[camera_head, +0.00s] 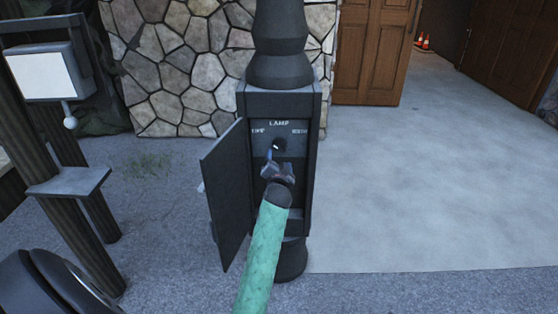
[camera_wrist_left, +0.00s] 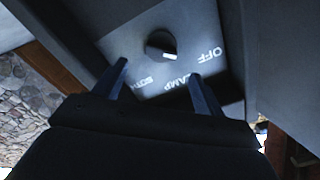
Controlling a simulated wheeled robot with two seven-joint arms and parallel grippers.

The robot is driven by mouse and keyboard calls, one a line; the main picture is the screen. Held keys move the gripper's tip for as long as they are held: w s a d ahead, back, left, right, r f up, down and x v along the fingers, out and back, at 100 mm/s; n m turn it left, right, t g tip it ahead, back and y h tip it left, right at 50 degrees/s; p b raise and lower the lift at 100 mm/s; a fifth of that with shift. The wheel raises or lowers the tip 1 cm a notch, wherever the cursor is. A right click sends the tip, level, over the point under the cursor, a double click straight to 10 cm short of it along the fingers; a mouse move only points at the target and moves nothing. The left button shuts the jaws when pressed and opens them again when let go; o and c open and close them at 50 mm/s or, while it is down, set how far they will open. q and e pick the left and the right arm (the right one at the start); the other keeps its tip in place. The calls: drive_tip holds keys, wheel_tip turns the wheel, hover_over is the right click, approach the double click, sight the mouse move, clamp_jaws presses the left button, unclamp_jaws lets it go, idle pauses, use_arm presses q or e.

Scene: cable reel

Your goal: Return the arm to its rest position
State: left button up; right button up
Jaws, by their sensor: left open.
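A black rotary knob (camera_wrist_left: 161,44) sits on the grey switch panel (camera_wrist_left: 118,40) inside an open lamp-post box (camera_head: 243,108). The panel is marked LAMP, OFF and a word that looks like BOTH. In the head view the left gripper (camera_head: 271,160) is in front of the panel, just below the knob. My right gripper is not in view.
The box door (camera_head: 226,195) hangs open to the left, close to my left arm. A stone wall (camera_head: 195,65) stands behind. A post with a white box (camera_head: 45,77) and small shelf (camera_head: 68,182) is at left. The paved floor (camera_head: 430,180) at right is clear.

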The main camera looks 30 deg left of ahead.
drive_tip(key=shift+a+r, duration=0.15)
use_arm(q)
drive_tip(key=s+d+f+n+g+h, duration=0.1)
drive_tip(key=s+d+f+g+h, duration=0.3)
drive_tip(key=s+d, duration=0.6)
drive_tip(key=s+d+f+n+g+h, duration=0.1)
drive_tip(key=s+d+f+g+h, duration=0.3)
drive_tip(key=s+d, duration=0.65)
drive_tip(key=s+d+f+m+g+h, duration=0.1)
drive_tip(key=s+d+f, duration=0.2)
drive_tip(key=s, duration=0.6)
drive_tip(key=s+d+f+m+g+h+p, duration=0.1)
drive_tip(key=s+d+f, duration=0.3)
drive_tip(key=s, duration=0.5)
drive_tip(key=s+d+f+g+h+p, duration=0.1)
drive_tip(key=s+d+f+g, duration=0.2)
drive_tip(key=s+d, duration=0.4)
drive_tip(key=s, duration=0.2)
drive_tip(key=shift+s+f+m, duration=0.3)
drive_tip(key=shift+s+m, duration=0.1)
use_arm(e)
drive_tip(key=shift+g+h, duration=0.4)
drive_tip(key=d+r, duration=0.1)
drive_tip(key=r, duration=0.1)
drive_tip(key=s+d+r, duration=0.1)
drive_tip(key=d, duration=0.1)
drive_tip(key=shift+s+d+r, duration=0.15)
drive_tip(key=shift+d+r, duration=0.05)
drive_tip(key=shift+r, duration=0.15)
